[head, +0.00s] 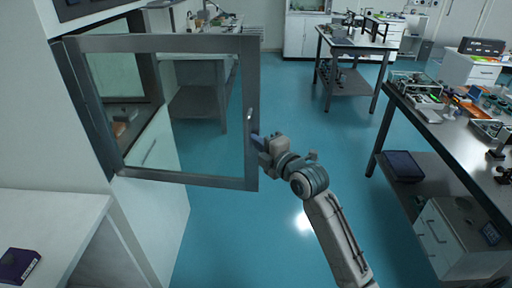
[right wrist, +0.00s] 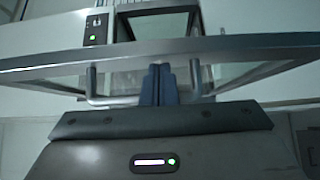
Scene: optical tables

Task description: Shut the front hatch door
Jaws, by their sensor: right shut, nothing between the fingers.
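The front hatch door (head: 252,110) is a grey metal frame around a clear pane in the head view. It stands open, swung out from the white cabinet at its left side. A small handle (head: 250,114) sits on its right-hand upright. My right gripper (head: 257,142) is shut and empty at that upright, just below the handle. In the right wrist view its blue fingertips (right wrist: 158,84) are together beside the bar handle (right wrist: 110,101), in front of the door frame (right wrist: 250,44). I cannot tell whether they touch it. My left gripper is not in view.
The white cabinet (head: 160,215) holds the hatch opening behind the door. A white bench (head: 50,215) with a purple box (head: 18,265) is at lower left. An optical table (head: 440,135) stands at right. The blue floor between is clear.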

